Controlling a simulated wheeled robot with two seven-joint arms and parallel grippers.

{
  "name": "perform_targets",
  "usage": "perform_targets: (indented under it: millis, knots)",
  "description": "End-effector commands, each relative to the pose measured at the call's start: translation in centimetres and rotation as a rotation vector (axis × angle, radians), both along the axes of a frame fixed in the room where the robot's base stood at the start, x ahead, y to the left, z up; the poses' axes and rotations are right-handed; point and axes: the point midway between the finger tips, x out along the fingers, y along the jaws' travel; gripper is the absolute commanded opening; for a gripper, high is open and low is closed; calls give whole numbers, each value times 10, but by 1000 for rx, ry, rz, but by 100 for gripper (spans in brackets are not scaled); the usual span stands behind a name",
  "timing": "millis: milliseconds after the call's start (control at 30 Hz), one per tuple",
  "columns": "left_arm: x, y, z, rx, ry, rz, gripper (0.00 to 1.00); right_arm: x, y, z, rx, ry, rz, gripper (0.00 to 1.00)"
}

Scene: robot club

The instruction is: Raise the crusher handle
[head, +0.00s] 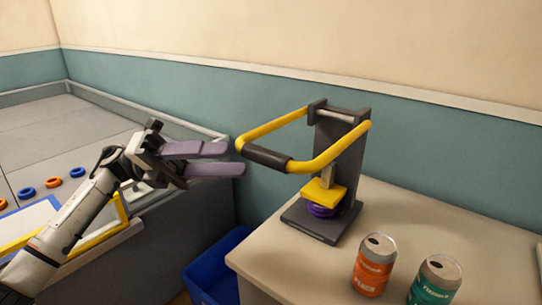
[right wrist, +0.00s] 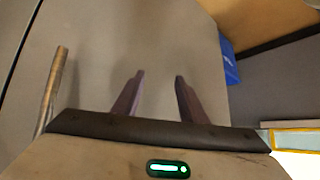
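The can crusher (head: 345,145) stands on the beige table, with a dark upright and base. Its yellow U-shaped handle (head: 335,150) reaches out to the left, roughly level, ending in a black grip (head: 267,157). A yellow press plate (head: 325,192) sits low, over a purple round thing (head: 322,211) on the base. My left gripper (head: 236,159) is open and empty, its purple fingertips just left of the black grip; I cannot tell if they touch it. My right gripper (right wrist: 159,76) is open and empty in the right wrist view and is outside the head view.
An orange can (head: 372,268) and a teal can (head: 435,282) stand at the table's front (head: 270,260). A blue bin (head: 215,270) is on the floor left of the table. Orange and blue rings (head: 53,182) lie on the grey surface at left. A wall is behind.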

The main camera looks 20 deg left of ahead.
Motion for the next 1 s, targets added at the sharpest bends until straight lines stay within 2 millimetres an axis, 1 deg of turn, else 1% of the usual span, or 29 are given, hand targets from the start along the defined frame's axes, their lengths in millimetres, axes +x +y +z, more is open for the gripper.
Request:
perform_targets:
  millis: [33, 200, 300, 400, 500, 600, 833, 867, 1000]
  knots:
    - [-1, -10, 3, -3, 0, -5, 39, -1, 0, 2, 0, 2, 0, 39]
    - [-2, -43, 10, -3, 0, -4, 39, -3, 0, 2, -2, 9, 1, 39]
    - [-2, -59, 13, -5, 1, -4, 39, -4, 0, 1, -4, 11, 1, 39]
    - [-1, -71, 16, -3, 2, -2, 39, -5, -1, 0, -6, 15, 1, 39]
    - [-2, -79, 17, -5, 2, -2, 39, -6, -1, 0, -5, 16, 0, 39]
    - [-1, -82, 18, -4, 2, -2, 39, -5, 0, 0, -3, 16, -2, 39]
    - [-1, -83, 17, -4, 3, 0, 39, -4, 2, 2, 3, 14, -6, 39]
    - [-1, -83, 17, -4, 3, 0, 35, -4, 2, 2, 2, 12, -5, 39]
    - [-1, -82, 17, -4, 3, 0, 12, -3, 2, 3, 2, 9, -6, 39]
